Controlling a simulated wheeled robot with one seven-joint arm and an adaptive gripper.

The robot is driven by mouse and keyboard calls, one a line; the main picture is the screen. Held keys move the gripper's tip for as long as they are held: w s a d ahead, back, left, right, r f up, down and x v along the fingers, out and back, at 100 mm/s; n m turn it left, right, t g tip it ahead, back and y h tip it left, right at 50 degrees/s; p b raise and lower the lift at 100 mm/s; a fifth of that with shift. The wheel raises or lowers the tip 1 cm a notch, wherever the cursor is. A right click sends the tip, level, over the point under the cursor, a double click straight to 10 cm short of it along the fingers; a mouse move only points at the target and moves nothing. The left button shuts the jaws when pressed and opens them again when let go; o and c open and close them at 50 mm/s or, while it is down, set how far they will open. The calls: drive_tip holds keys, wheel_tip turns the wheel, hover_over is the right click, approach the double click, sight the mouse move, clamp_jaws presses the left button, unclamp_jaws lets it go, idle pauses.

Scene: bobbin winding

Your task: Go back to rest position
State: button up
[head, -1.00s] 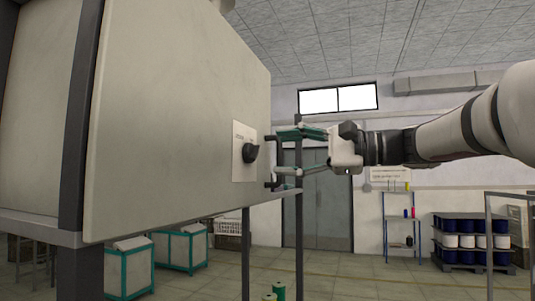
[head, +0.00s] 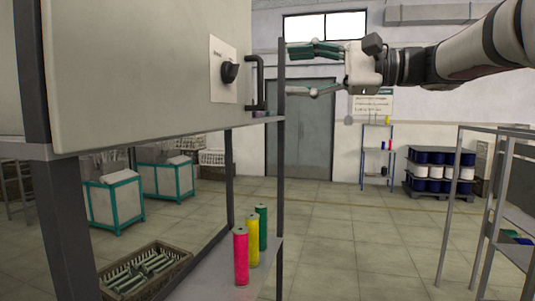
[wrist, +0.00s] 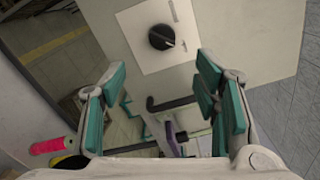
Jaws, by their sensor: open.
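My gripper (head: 290,70) is open and empty at the right edge of the big beige machine cabinet (head: 140,65). Its green-padded fingers point left towards a dark bar handle (head: 258,82) on the cabinet front. In the wrist view the two fingers (wrist: 160,105) are spread wide, with the handle (wrist: 170,103) between and beyond them. I cannot tell any contact from these views. A black rotary knob (head: 230,72) on a white plate sits left of the handle, and it also shows in the wrist view (wrist: 161,37).
A metal rack (head: 448,210) stands at right. The floor (head: 345,235) between is clear.

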drive_tip(key=s+a+f+n+g+h, duration=0.1)
drive_tip(key=s+a+f+h, duration=0.1)
drive_tip(key=s+f+h, duration=0.85)
drive_tip(key=s+d+f+n+h, duration=0.2)
drive_tip(key=s+f, duration=0.3)
drive_tip(key=f, duration=0.3)
drive_tip(key=s+d+f+n+h, duration=0.2)
drive_tip(key=s+d+f, duration=0.2)
drive_tip(key=f, duration=0.4)
drive_tip(key=s+d+f+n+h, duration=0.2)
drive_tip(key=s+d+f, duration=0.3)
drive_tip(key=f, duration=0.3)
drive_tip(key=shift+s+f+n+b, duration=0.2)
drive_tip(key=shift+s+n+b, duration=0.15)
drive_tip(key=shift+n, duration=0.15)
drive_tip(key=shift+h, duration=0.25)
drive_tip(key=shift+c, duration=0.2)
